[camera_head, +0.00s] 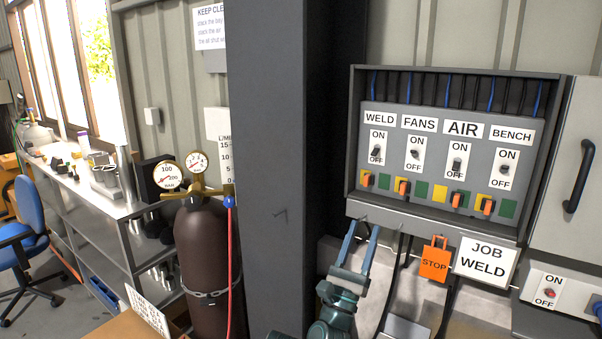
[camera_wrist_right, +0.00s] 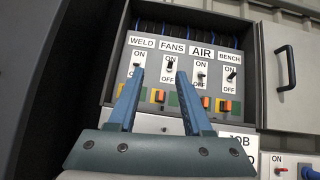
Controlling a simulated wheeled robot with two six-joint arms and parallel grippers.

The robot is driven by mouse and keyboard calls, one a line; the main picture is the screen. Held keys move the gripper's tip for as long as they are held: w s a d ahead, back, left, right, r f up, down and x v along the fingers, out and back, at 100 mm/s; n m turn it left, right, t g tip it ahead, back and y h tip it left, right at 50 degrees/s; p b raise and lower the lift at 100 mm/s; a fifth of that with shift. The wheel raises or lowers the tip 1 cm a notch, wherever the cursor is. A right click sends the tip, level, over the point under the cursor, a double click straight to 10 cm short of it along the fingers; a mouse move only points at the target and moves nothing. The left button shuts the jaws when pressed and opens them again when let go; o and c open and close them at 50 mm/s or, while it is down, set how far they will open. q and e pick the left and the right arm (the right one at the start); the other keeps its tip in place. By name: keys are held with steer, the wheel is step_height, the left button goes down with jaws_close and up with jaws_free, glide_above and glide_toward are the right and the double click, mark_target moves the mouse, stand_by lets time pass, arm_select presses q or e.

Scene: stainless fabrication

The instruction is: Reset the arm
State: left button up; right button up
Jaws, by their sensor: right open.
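My right gripper (camera_head: 362,232) shows at the lower middle of the head view, its two blue fingers apart and empty. It is below and in front of the switch panel (camera_head: 432,118). In the right wrist view the open fingers (camera_wrist_right: 160,76) point up at the panel and cover part of its left side. The panel has switches labelled WELD (camera_head: 376,150), FANS (camera_head: 415,154), AIR (camera_head: 457,163) and BENCH (camera_head: 504,168). Orange tabs (camera_head: 403,187) stand in a row of yellow and green squares below them. My left gripper is not in view.
An orange STOP tag (camera_head: 435,260) and a JOB WELD sign (camera_head: 484,262) hang below the panel. The cabinet door (camera_head: 570,180) stands at the right. A dark column (camera_head: 275,170) and a gas cylinder (camera_head: 205,255) with gauges are at the left.

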steer(key=w+a+f+n+g+y, duration=0.2)
steer(key=w+a+f+n+y, duration=0.15)
steer(key=f+n+y, duration=0.55)
steer(key=w+a+f+n+g+y, duration=0.1)
steer(key=w+a+f+n+y, duration=0.15)
steer(key=w+n+y, duration=0.65)
steer(key=s+f+n+g+h, duration=0.1)
steer(key=s+f+n+g, duration=0.15)
steer(key=f+n, duration=0.35)
steer(key=s+f+n+g, duration=0.2)
steer(key=f+n+g, duration=0.2)
steer(key=f+n, duration=0.15)
steer(key=s+d+f+n+g+h, duration=0.2)
steer(key=s+d+f+n+g, duration=0.4)
steer(key=s, duration=0.3)
steer(key=s+d+f+n+g+h, duration=0.2)
steer(key=s+d+f+n+g, duration=0.25)
steer(key=s+f+g, duration=0.45)
steer(key=s+a+r+n+p, duration=0.1)
steer(key=s+a+n, duration=0.1)
steer(key=a, duration=0.4)
steer(key=s+a+r+n+t+p, duration=0.1)
steer(key=s+a+r+n, duration=0.1)
steer(key=s+a, duration=0.2)
steer(key=shift+s+a+n+h, duration=0.3)
steer(key=shift+a+h, duration=0.1)
steer(key=shift+a, duration=0.45)
steer(key=shift+d, duration=0.1)
